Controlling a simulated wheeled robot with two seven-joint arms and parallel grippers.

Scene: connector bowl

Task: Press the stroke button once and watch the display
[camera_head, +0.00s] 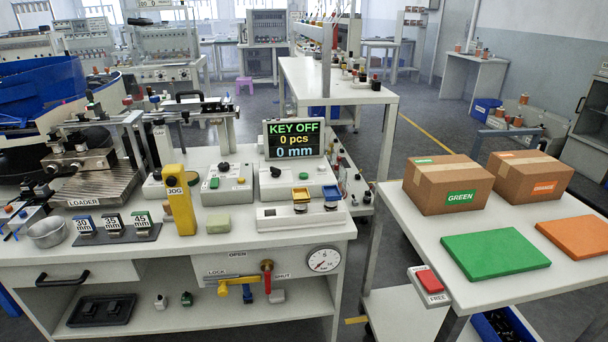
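The display (294,139) stands at the back right of the left bench and reads "KEY OFF", "0 pcs" and "0 mm". No label that I can read says stroke, so I cannot tell which control is the stroke button. A white control box (240,190) left of the display has a dark knob (223,167) and a small green button. Another white box below the display has a black knob (275,172). A yellow block marked JOG (180,205) stands upright at the front of the bench. Neither of my grippers is in view.
A red button marked FREE (429,281) juts from the right table, which holds two cartons (447,184) and green and orange pads.

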